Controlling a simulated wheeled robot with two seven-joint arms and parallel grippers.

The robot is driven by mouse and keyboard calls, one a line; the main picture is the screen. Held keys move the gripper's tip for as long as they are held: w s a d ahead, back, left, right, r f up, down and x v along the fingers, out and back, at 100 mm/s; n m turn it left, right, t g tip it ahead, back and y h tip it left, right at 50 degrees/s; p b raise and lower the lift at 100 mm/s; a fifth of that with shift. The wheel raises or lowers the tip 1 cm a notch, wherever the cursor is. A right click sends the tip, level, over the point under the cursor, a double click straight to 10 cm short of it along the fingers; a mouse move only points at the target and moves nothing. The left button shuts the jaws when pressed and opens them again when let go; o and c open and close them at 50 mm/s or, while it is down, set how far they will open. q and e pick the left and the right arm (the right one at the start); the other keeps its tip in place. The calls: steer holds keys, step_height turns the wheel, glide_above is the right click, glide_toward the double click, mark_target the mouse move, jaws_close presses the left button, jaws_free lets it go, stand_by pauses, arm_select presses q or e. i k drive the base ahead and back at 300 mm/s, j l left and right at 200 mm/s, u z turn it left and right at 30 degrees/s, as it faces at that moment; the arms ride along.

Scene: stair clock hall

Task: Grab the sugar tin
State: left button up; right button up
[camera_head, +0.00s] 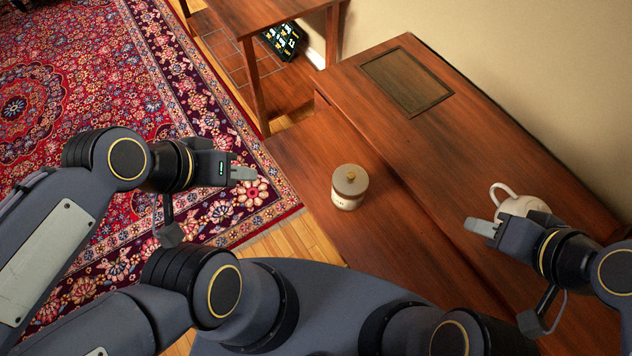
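The sugar tin (347,194), a small round cream jar with a grey-brown lid, a golden knob and dark lettering too small to read, stands upright on the lower wooden surface in the head view. My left gripper (243,174) is to the left of the tin, apart from it, over the rug's edge. My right gripper (482,227) is to the right of the tin, apart from it, near a white handled vessel. Both grippers' fingers are seen from the side, so their opening cannot be made out. Nothing shows in either.
The white handled vessel (500,190) stands on the raised wooden top (450,150), partly hidden by my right gripper. A dark panel (408,82) lies flat farther back. A wooden table (250,15) stands behind. The lower surface (310,160) around the tin is clear.

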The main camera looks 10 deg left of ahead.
mark_target(350, 182)
steer(key=i+j+z, duration=0.25)
steer(key=j, duration=0.3)
steer(key=i+j+z, duration=0.15)
steer(key=j, duration=0.15)
steer(key=j+z, duration=0.3)
steer(key=j, duration=0.25)
steer(key=k+j+z, duration=0.25)
steer(key=j, duration=0.3)
steer(key=i+j, duration=0.05)
steer(key=i, duration=0.05)
